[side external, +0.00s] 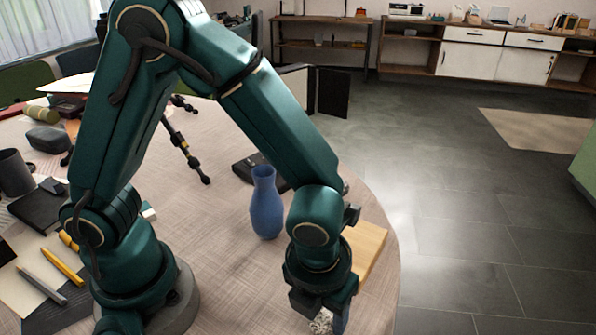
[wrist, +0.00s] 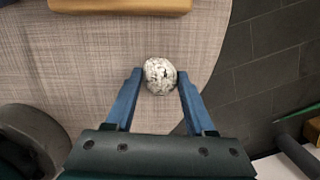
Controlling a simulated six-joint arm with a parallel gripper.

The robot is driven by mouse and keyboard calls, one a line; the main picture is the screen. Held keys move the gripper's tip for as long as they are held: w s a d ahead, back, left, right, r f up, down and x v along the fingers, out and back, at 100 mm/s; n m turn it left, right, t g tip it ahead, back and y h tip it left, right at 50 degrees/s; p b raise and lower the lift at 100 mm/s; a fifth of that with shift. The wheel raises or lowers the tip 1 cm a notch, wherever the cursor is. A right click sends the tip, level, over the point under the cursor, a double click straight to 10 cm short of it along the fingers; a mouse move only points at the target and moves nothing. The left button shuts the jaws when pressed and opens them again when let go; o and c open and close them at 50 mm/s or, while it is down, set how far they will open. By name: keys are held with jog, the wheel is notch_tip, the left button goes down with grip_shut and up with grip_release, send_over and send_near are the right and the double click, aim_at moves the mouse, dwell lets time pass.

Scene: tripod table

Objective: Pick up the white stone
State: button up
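The white stone (wrist: 160,76) is a rounded, speckled white lump lying on the table (wrist: 90,80) in the wrist view. It lies between the tips of the two blue fingers of my gripper (wrist: 159,82). The fingers are spread, with one on each side of the stone, and they look very close to its sides. I cannot tell whether they touch it. In the side external view my gripper (side external: 325,318) is low near the front right of the table, and the stone (side external: 320,323) shows only partly beneath it.
A blue vase (side external: 266,205) stands left of my gripper. A wooden block (side external: 365,248) lies close behind my gripper, and it shows at the top of the wrist view (wrist: 120,5). The table's right edge (side external: 398,255) is near. A tripod leg and a dark box lie farther back.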

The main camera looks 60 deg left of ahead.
grip_shut()
jog(key=shift+r, duration=0.1)
